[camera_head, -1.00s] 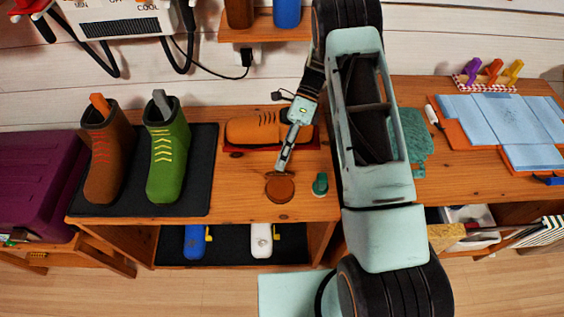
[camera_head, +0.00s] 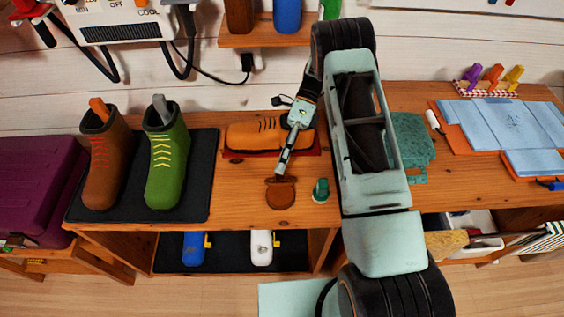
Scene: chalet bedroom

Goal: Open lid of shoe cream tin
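The shoe cream tin (camera_head: 281,197) is a small round brown thing near the front edge of the wooden bench. My gripper (camera_head: 280,175) points down at its far edge, with the fingertips at or very close to a narrow brown strip along that edge. The tin's outline looks uneven there. I cannot tell whether the strip is the lid tilted up, nor whether the fingers touch or hold it. The fingers are too small to show a gap.
A small green object (camera_head: 321,190) stands just right of the tin. An orange shoe (camera_head: 268,135) lies behind on a red base. Brown (camera_head: 103,160) and green (camera_head: 166,165) boots stand on a dark mat at left. A teal cloth (camera_head: 410,140) lies right of my arm.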

